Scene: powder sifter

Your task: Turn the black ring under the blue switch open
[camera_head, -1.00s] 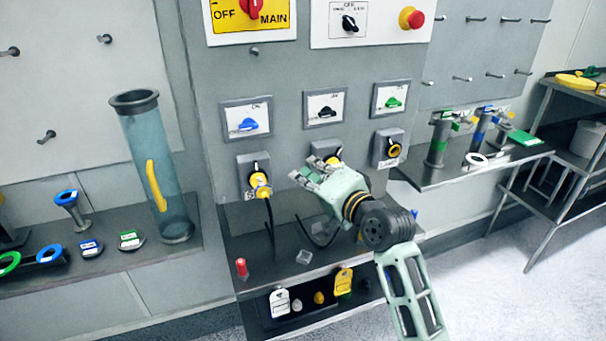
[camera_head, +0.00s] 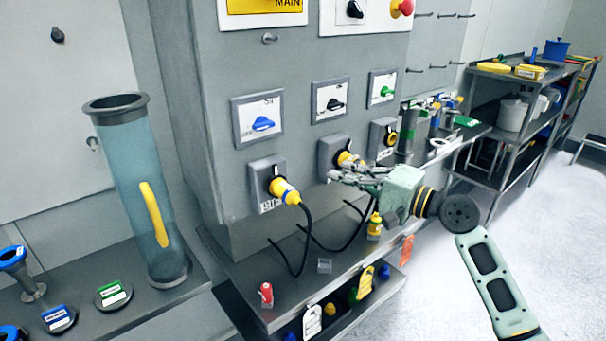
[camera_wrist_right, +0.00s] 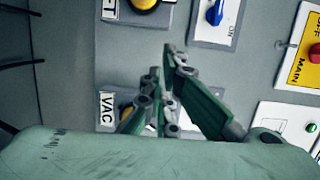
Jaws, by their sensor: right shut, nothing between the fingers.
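The blue switch (camera_head: 263,124) sits on a white plate in a grey frame on the grey panel. Below it, a grey socket box holds a black ring (camera_head: 273,186) around a yellow plug (camera_head: 286,192), with a black cable hanging from it. My right gripper (camera_head: 334,176) is shut and empty, right of this socket, in front of the middle socket. In the right wrist view its fingers (camera_wrist_right: 160,63) lie between the blue switch's socket, cut off at the top, and the VAC socket. The blue switch (camera_wrist_right: 215,12) also shows there. My left gripper is out of view.
The middle socket's yellow plug (camera_head: 350,160) is close behind my right fingers. A shelf (camera_head: 240,262) with cables and small items lies below. A tall clear blue tube (camera_head: 135,190) stands at the left. Panel space between the left and middle sockets is free.

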